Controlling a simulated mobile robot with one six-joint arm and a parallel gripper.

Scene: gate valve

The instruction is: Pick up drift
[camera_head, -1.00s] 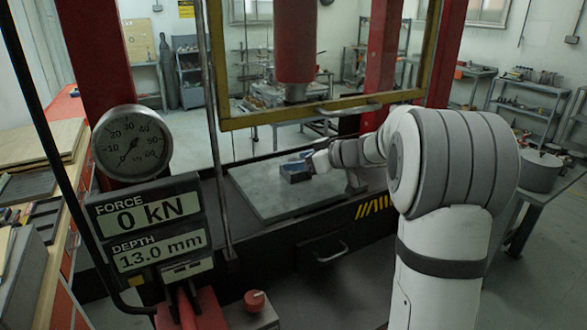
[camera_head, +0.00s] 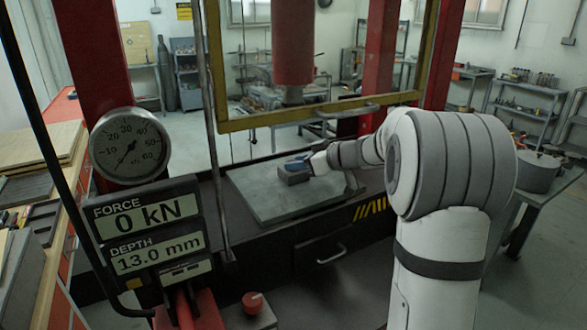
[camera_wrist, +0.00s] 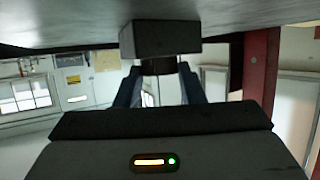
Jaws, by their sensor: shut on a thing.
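The drift (camera_wrist: 158,67) shows in the wrist view as a short dark cylinder between the blue fingers of my gripper (camera_wrist: 157,85). The view is upside down, and the drift meets a grey block (camera_wrist: 160,38) that sits against the press bed. I cannot tell whether drift and block touch. In the head view my gripper (camera_head: 301,163) is small, just above the block (camera_head: 293,175). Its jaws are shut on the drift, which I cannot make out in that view.
The grey press bed plate (camera_head: 262,200) has bare room around the block. The red press ram (camera_head: 292,50) hangs above behind a yellow guard frame (camera_head: 233,124). A readout (camera_head: 150,240) shows 0 kN and 13.0 mm. A red knob (camera_head: 252,302) is at the front.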

